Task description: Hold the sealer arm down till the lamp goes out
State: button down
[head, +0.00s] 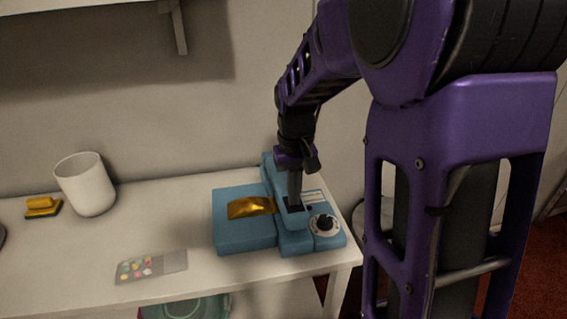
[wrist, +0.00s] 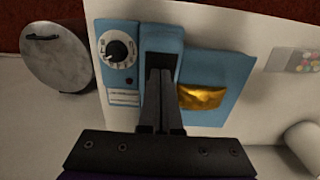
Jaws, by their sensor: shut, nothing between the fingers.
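The blue sealer (head: 245,238) stands at the right end of the table, with a gold pouch (head: 250,207) lying on it beside the sealer arm (head: 296,243). My gripper (head: 294,203) is shut and empty, pointing down with its tips at the dark pad near the arm's front end. In the wrist view the closed fingers (wrist: 160,75) overlap the blue sealer arm (wrist: 162,38). The arm looks low; I cannot tell whether it is fully down. A small dark spot (wrist: 101,82) below the dial may be the lamp; no glow shows. The dial (wrist: 119,47) has a black knob.
A white cup (head: 86,185), a yellow block-like item (head: 42,206) and a clear packet of coloured sweets (head: 150,267) are on the table to the left. A round grey disc (wrist: 55,55) is beyond the table's edge. A shelf bracket (head: 178,28) is above.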

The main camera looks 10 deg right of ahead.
jog(key=shift+f, duration=0.15)
jog(key=shift+s+f, duration=0.15)
jog(key=shift+f, duration=0.95)
dwell(2.2)
notch_tip(320, 180, up, 16)
jog(key=p, duration=1.1)
dwell(0.4)
